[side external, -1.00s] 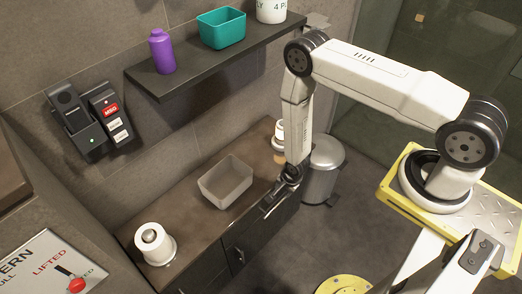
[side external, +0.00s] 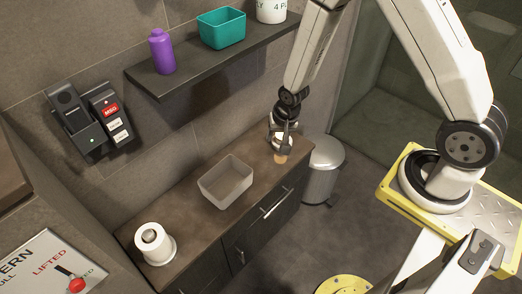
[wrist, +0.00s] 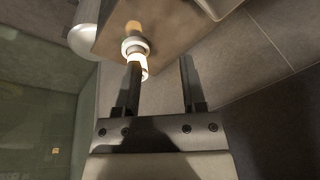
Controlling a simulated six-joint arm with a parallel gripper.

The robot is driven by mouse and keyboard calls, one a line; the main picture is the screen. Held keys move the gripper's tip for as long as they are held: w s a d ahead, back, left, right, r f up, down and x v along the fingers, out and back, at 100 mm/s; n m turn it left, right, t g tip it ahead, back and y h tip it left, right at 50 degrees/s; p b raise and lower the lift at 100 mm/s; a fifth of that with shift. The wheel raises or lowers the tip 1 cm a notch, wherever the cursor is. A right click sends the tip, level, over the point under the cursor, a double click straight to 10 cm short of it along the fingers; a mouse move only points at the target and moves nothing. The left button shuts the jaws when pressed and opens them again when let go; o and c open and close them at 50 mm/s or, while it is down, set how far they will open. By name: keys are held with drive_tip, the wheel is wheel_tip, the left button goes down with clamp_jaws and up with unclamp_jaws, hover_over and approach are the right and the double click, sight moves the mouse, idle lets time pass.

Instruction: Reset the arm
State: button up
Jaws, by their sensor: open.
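My gripper (side external: 284,136) is at the right end of the counter, pointing down, with its fingers apart. In the side view it overlaps a small white ringed item with a tan base (side external: 280,158). In the wrist view my gripper (wrist: 160,75) shows two dark fingers with a gap between them. The white item (wrist: 135,48) appears there beyond the left fingertip, not clearly between the fingers. I cannot tell whether a finger touches it. My arm rises from the gripper and bends over to its base at the right.
The counter (side external: 195,200) holds a grey open bin (side external: 226,183) and a white roll on a stand (side external: 155,244). A shelf (side external: 190,78) above carries a purple bottle (side external: 162,52), a teal bin (side external: 221,28) and a white container (side external: 272,10). A metal trash can (side external: 322,170) stands right.

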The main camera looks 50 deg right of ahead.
drive_tip(key=s+r+n, duration=0.4)
drive_tip(key=s+r, duration=0.1)
drive_tip(key=r, duration=0.3)
drive_tip(key=s+r+n, duration=0.4)
drive_tip(key=s+r, duration=0.1)
drive_tip(key=r, duration=0.3)
drive_tip(key=shift+a, duration=0.1)
idle(1.2)
